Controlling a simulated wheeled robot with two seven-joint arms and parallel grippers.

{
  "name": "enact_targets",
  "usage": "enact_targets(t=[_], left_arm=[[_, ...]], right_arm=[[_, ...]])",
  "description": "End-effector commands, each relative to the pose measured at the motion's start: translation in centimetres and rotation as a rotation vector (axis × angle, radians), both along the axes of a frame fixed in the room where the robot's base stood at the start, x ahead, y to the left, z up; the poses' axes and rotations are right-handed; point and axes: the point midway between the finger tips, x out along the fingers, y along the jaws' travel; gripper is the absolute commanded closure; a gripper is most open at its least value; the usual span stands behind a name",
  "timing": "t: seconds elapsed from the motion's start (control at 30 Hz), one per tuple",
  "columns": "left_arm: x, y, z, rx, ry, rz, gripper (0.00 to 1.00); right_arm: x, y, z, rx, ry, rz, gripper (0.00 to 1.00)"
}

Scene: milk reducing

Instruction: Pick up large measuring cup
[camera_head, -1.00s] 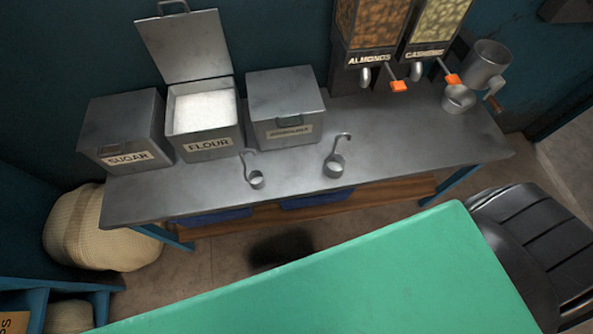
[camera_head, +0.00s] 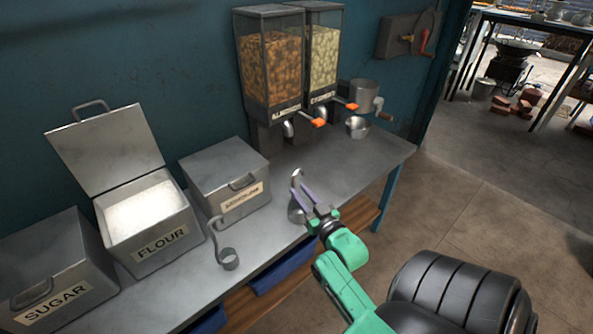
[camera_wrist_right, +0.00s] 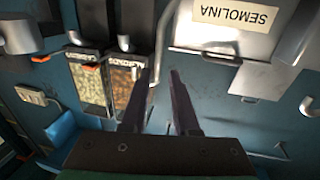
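The large measuring cup (camera_head: 294,212) is a grey metal cup with a tall hooked handle. It stands on the metal counter near its front edge, partly hidden by my right gripper. My right gripper (camera_head: 302,193) is at the cup's handle, with its fingers apart. In the right wrist view, the gripper (camera_wrist_right: 160,73) is open, and a curved metal handle (camera_wrist_right: 162,38) shows at the gap between the fingertips, close to the left one. I cannot tell whether it touches. A smaller measuring cup (camera_head: 229,260) stands to the left. My left gripper is not in view.
The sugar bin (camera_head: 55,270), open flour bin (camera_head: 160,240) and semolina bin (camera_head: 225,175) line the counter (camera_head: 350,172). Nut dispensers (camera_head: 272,75) stand behind, with a metal bowl (camera_head: 357,127) and a grinder (camera_head: 365,95) at the right. Open floor lies right of the counter.

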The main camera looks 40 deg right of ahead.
Motion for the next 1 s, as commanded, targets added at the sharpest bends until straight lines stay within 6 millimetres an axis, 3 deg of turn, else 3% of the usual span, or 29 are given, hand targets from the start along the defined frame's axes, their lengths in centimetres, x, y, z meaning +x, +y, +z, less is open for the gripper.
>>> enact_targets(t=[0.1, 0.47, 0.67, 0.7, 0.77, 1.0], left_arm=[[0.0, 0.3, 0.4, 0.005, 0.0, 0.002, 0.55], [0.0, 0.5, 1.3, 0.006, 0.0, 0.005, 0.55], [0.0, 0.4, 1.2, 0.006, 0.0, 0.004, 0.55], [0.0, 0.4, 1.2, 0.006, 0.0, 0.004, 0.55], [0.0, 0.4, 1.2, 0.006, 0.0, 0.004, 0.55], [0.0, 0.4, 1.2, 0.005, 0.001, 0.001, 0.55]], right_arm=[[2.4, -0.5, 0.2, 0.001, -0.001, 0.001, 0.72], [7.8, -2.0, -0.3, 0.001, 0.002, 0.001, 0.72], [8.1, -2.1, -0.5, 0.001, 0.004, 0.001, 0.72], [8.1, -2.1, -0.5, 0.001, 0.004, 0.001, 0.75], [8.0, -2.1, -0.5, 0.001, 0.003, 0.001, 0.98], [8.0, -2.1, -0.4, 0.0, 0.002, 0.001, 1.0]])
